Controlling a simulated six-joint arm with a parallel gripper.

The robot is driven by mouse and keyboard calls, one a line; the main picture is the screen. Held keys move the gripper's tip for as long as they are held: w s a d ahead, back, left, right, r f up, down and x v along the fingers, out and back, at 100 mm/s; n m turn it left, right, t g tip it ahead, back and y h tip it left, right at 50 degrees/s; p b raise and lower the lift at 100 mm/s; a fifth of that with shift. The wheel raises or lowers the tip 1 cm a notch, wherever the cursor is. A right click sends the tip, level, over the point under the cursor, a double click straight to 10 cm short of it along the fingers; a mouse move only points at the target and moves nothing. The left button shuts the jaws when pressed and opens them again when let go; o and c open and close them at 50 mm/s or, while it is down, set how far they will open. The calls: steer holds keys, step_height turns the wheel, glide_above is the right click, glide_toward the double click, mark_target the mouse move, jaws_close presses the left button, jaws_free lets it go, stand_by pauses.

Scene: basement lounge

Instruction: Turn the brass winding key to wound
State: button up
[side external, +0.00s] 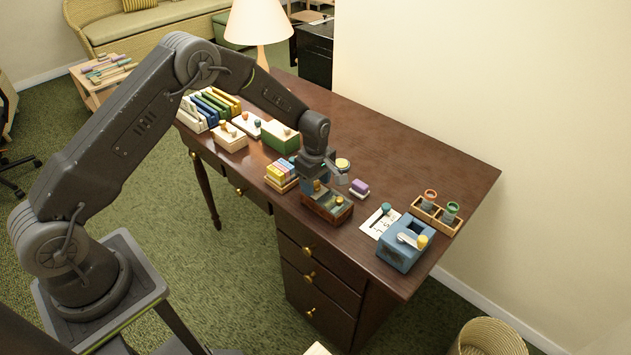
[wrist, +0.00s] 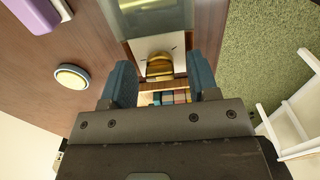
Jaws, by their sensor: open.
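The brass winding key (wrist: 160,67) shows in the wrist view as a rounded brass piece on a white plate (wrist: 146,46) with small dark marks. In the side view a small brass piece (side external: 317,185) shows at the wooden box (side external: 325,207) near the desk's front edge. My gripper (side external: 323,180) is low over this box and partly hides it. In the wrist view my gripper (wrist: 162,72) is open, with one blue-grey finger on each side of the key's line and visible gaps at both sides. I cannot tell how far above the key the fingertips are.
Close by are stacked coloured blocks (side external: 282,174), a purple block (side external: 359,187) and a round yellow-topped button (side external: 343,164). A blue crank box (side external: 401,250), a white card (side external: 376,225) and a wooden rack (side external: 436,216) stand to the right. The desk (side external: 400,150) behind is clear.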

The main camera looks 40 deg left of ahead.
steer(key=shift+c, duration=0.5)
steer(key=c, duration=0.8)
